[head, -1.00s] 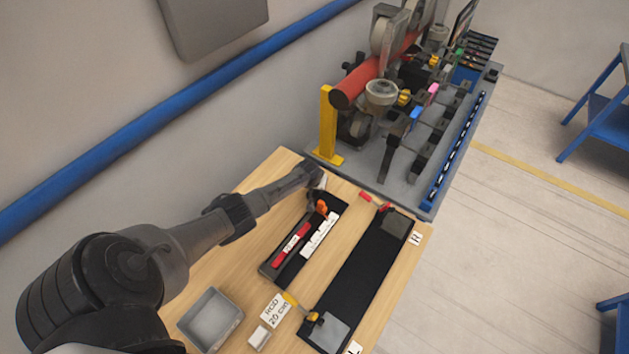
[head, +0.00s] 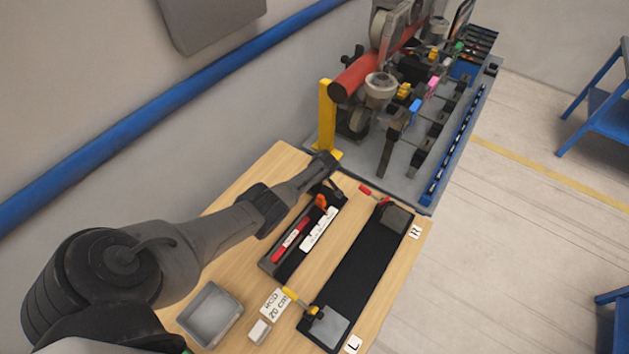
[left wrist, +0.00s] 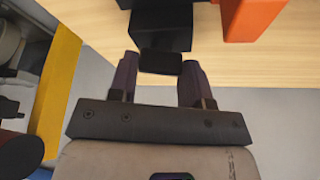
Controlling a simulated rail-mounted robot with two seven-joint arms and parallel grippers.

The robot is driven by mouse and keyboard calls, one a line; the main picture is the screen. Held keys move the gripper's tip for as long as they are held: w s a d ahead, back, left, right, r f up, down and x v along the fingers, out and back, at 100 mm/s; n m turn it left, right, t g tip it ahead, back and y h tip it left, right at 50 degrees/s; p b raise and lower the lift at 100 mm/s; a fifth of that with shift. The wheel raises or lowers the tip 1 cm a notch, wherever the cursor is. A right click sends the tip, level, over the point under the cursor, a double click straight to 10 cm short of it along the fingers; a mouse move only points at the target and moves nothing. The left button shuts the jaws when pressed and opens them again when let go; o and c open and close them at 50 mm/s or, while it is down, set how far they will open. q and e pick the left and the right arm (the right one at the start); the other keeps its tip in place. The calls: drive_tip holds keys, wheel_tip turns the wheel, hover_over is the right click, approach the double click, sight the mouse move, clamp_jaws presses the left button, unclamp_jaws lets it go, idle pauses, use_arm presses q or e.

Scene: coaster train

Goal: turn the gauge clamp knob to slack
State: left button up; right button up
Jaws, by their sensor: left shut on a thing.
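The gauge is a dark strip (head: 290,258) on the wooden table, bearing an orange block (head: 321,201), a red bar (head: 290,240) and a white scale (head: 319,229). The orange block also shows at the top of the left wrist view (left wrist: 252,18). The dark clamp knob (left wrist: 160,62) sits at the end of a black block (left wrist: 162,22). My left gripper (left wrist: 160,80) has one finger on each side of the knob and is shut on it. In the head view my left gripper (head: 327,170) is at the gauge's far end and hides the knob. My right gripper is not in view.
A long black board (head: 352,270) with clamps lies to the right of the gauge. A grey bin (head: 210,314) and a "20 cm" card (head: 274,304) are at the near side. A yellow post (head: 327,118) and machine stand just beyond my left gripper.

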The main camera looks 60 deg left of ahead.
use_arm(q)
drive_tip(key=shift+n, duration=0.6)
drive_tip(key=shift+n+g+b, duration=0.3)
drive_tip(key=shift+b, duration=0.05)
drive_tip(key=o, duration=0.9)
